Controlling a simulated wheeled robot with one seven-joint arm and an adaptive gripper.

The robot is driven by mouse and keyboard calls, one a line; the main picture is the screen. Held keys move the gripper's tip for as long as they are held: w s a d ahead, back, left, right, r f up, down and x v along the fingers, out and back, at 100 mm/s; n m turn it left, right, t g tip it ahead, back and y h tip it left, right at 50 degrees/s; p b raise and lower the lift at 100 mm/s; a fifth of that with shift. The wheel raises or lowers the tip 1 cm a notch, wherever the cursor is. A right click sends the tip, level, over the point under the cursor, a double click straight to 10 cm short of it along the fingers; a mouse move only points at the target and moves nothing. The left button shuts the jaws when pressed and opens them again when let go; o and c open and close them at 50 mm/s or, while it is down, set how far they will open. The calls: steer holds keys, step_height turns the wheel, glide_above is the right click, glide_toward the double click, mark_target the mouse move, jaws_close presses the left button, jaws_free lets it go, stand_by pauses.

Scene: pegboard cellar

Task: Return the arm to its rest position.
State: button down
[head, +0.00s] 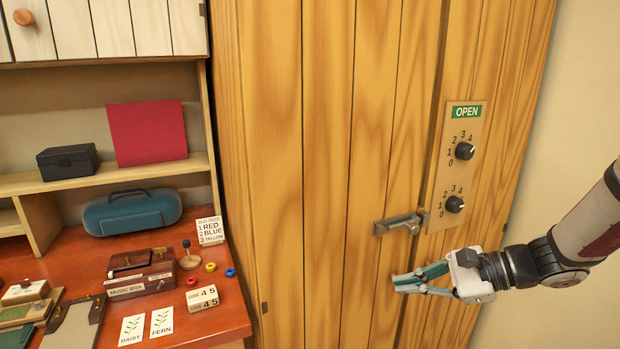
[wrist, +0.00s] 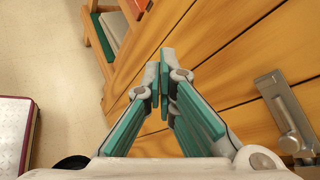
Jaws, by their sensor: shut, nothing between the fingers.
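My gripper (head: 405,283) is at the right of the head view, in front of the tall wooden cabinet (head: 335,150) and below its metal latch handle (head: 395,224). Its teal-padded fingers are shut with nothing between them. In the wrist view the fingertips (wrist: 165,75) meet near the middle, and the latch handle (wrist: 285,110) shows to the right, apart from the fingers. My arm reaches in from the right edge of the head view.
A panel with two dials (head: 464,151) and a green OPEN sign (head: 467,112) is on the cabinet. A red-topped desk (head: 225,318) at left holds a music box (head: 140,284), cards, rings and a blue case (head: 132,212). Bare floor (wrist: 60,50) shows in the wrist view.

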steer(key=s+a+r+n+g+h, duration=0.2)
steer(key=s+n+h, duration=0.15)
steer(key=s, duration=0.25)
steer(key=s+a+r+n+g+h, duration=0.2)
steer(key=s+a+r+n, duration=0.1)
steer(key=s+n, duration=0.3)
steer(key=s+d+r+n+t+h, duration=0.3)
steer(key=s+d+r+n+h, duration=0.2)
steer(key=s, duration=0.5)
steer(key=shift+s+d+n+t+h, duration=0.4)
steer(key=shift+n+h, duration=0.25)
steer(key=shift+n, duration=0.2)
steer(key=shift+w, duration=0.1)
stand_by(0.6)
